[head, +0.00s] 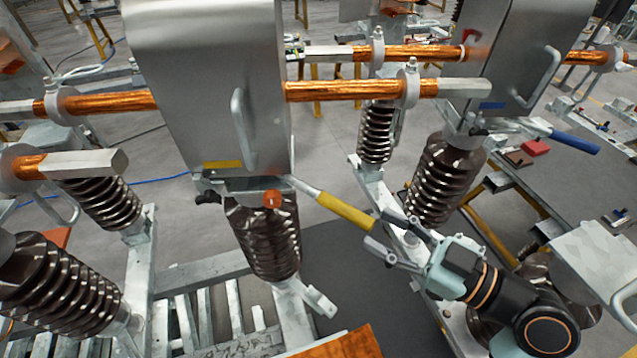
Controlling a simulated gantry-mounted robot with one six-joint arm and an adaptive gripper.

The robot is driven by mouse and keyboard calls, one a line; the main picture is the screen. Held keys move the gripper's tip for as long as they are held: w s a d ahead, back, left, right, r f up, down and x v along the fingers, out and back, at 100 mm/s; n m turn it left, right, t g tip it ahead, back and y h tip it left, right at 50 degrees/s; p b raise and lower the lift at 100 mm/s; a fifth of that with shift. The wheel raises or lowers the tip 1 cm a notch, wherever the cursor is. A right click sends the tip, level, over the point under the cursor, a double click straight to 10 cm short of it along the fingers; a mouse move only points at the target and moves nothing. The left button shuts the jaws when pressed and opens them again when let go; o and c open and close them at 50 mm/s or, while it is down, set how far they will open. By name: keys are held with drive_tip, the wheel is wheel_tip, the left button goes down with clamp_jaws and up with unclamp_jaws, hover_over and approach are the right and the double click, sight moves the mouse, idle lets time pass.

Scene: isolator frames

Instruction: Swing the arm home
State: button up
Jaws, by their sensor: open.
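A lever arm with a yellow grip (345,211) sticks out from the base of the left isolator's grey housing (215,90), pointing down to the right. A second lever with a blue grip (575,142) sticks out from the right isolator's grey housing (508,60), also slanting down to the right. My gripper (377,229) is open, with its two fingers spread at the free end of the yellow grip. I cannot tell whether a finger touches the grip. Copper bars (338,90) run across behind and beside the housings.
Dark ribbed insulators (266,238) stand on pale metal frames below the housings. More insulators (60,285) stand at the left. A grey workbench (560,190) with a red item (535,147) lies at the right. An orange-brown surface (340,345) shows at the bottom. Grey floor shows between the frames.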

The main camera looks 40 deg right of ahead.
sight(348, 209)
drive_tip(key=p+x, duration=0.2)
drive_tip(key=x, duration=0.4)
drive_tip(key=shift+a+r, duration=0.1)
drive_tip(key=shift+w, duration=0.55)
clamp_jaws()
